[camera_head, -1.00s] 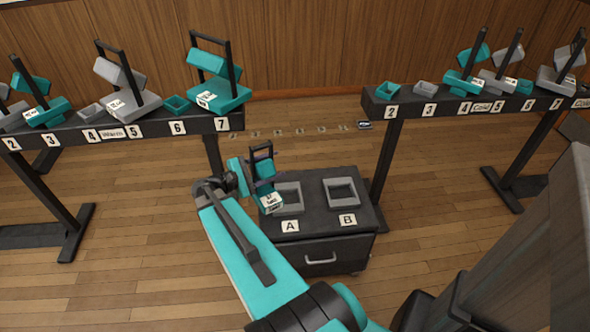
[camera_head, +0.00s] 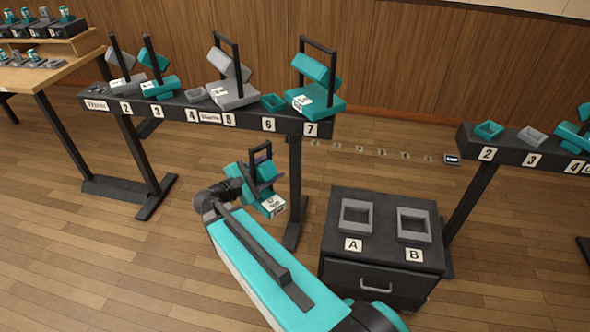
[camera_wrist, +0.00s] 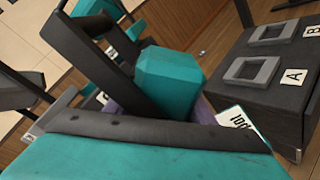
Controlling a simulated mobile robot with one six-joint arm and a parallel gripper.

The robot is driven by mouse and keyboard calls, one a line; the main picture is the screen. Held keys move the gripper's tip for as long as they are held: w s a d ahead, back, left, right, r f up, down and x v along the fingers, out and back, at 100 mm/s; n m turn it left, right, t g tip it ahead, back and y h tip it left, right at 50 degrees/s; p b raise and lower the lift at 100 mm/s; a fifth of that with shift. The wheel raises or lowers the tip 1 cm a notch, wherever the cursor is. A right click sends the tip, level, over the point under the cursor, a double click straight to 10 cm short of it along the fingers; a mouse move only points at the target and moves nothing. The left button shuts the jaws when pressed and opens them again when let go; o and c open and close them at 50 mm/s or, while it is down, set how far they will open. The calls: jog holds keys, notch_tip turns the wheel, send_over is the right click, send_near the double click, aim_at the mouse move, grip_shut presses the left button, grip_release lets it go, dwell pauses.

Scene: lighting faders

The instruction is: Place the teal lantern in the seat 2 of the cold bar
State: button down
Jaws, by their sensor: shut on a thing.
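My gripper (camera_head: 254,185) is shut on a teal lantern (camera_head: 273,206) with a black handle frame and a white label, held in the air left of the cabinet. In the wrist view the lantern's teal head (camera_wrist: 168,80) and black frame fill the middle, partly hiding the jaws. The cold bar (camera_head: 523,155) is the black rail at the right, partly out of view. Its seat 2 is a teal square socket (camera_head: 489,130) above the label 2, and it looks empty. A grey socket (camera_head: 532,136) stands above label 3.
The warm bar (camera_head: 185,110) with several teal and grey lanterns stands behind my gripper. A black cabinet (camera_head: 345,272) carries empty grey sockets A (camera_head: 356,216) and B (camera_head: 413,225). A wooden table (camera_head: 40,68) is at far left. Open floor lies between the bars.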

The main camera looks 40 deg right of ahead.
jog(key=w+a+r+n+t+y, duration=0.1)
jog(key=w+a+n+t, duration=0.1)
jog(key=a, duration=0.6)
jog(key=w+a+r+n+t+y, duration=0.1)
jog(key=w+a+r+n+t, duration=0.1)
jog(key=a, duration=0.6)
jog(key=w+a+r+n+t+y, duration=0.1)
jog(key=a+t, duration=0.3)
jog(key=a, duration=0.5)
jog(key=shift+w+r+n, duration=0.5)
jog(key=shift+w+r, duration=0.2)
jog(key=shift+w, duration=0.15)
jog(key=shift+a, duration=0.25)
